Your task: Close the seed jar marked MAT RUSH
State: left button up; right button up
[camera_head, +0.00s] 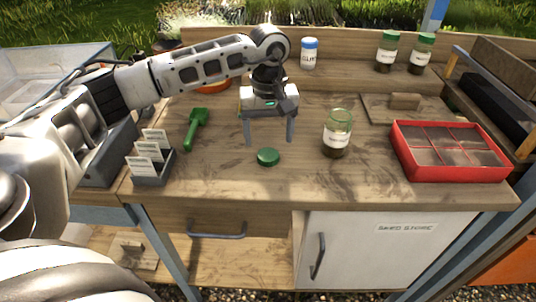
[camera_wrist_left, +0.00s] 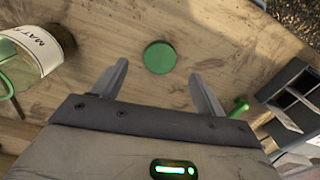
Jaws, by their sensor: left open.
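The glass seed jar (camera_head: 337,135) stands upright and open on the wooden bench, with dark contents and a white label. In the left wrist view the jar (camera_wrist_left: 38,45) is at the upper left, its label partly readable as "MAT". A green lid (camera_head: 268,157) lies flat on the bench to the left of the jar; it also shows in the left wrist view (camera_wrist_left: 159,57). My left gripper (camera_head: 268,143) is open and empty, pointing down just above and behind the lid. In the left wrist view the lid is just beyond the fingertips, between their lines. My right gripper is not in view.
A red divided tray (camera_head: 448,150) is right of the jar. A green scoop (camera_head: 195,128) and a seed-packet holder (camera_head: 152,168) are on the left. Two green-lidded jars (camera_head: 387,52) and a blue-capped bottle (camera_head: 309,54) stand at the back. The bench front is clear.

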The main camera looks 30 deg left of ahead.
aim_at(268, 154)
pick_arm(q)
notch_tip(268, 154, down, 5)
jog(key=shift+w+a+f+p, duration=0.1)
jog(key=shift+w+a+p, duration=0.05)
jog(key=shift+p, duration=0.45)
jog(key=c, duration=1)
